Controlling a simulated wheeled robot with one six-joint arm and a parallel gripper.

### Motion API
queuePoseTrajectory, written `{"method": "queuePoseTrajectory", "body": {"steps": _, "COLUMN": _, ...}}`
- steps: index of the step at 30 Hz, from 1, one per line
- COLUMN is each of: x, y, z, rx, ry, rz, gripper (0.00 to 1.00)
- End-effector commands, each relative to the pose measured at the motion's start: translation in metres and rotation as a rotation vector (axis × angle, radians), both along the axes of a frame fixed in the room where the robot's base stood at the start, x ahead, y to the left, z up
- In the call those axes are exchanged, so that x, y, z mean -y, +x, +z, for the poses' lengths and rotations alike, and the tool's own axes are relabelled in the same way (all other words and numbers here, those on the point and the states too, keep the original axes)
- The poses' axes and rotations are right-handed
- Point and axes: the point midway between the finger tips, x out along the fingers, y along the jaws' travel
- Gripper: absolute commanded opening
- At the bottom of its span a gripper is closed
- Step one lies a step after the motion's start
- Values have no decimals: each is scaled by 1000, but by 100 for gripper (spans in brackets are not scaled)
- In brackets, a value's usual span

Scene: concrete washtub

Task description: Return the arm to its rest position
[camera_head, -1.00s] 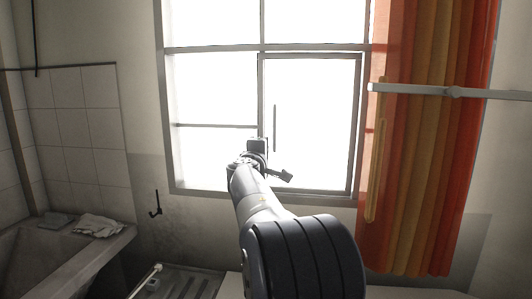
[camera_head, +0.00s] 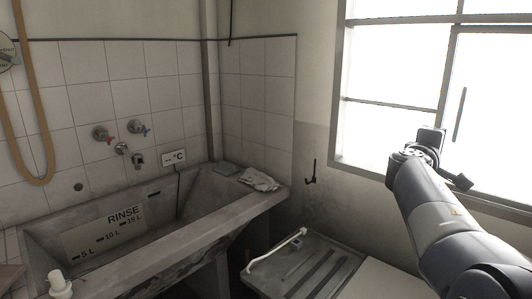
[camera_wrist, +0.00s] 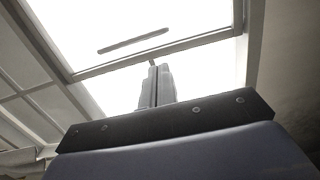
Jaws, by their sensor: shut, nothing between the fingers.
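My arm reaches up from the lower right of the head view toward the bright window (camera_head: 395,75). My gripper (camera_wrist: 155,68) shows in the wrist view with its two fingers together and nothing between them. It points toward the window and its frame. In the head view the fingers are mostly hidden behind the wrist. The arm is raised and touches nothing that I can see.
A concrete washtub (camera_head: 235,222) marked RINSE stands at the left, with a folded cloth (camera_head: 259,179) on its rim. Taps (camera_head: 137,127) and a hose (camera_head: 45,150) are on the tiled wall. A grey ribbed drainer (camera_head: 312,270) lies low in front of the arm.

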Motion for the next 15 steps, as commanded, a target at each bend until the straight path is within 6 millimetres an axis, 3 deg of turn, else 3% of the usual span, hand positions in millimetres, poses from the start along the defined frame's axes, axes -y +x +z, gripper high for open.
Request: {"method": "queuePoseTrajectory", "body": {"steps": 15, "x": 57, "y": 52, "z": 1, "rx": -2, "ry": 1, "rz": -1, "gripper": 0}}
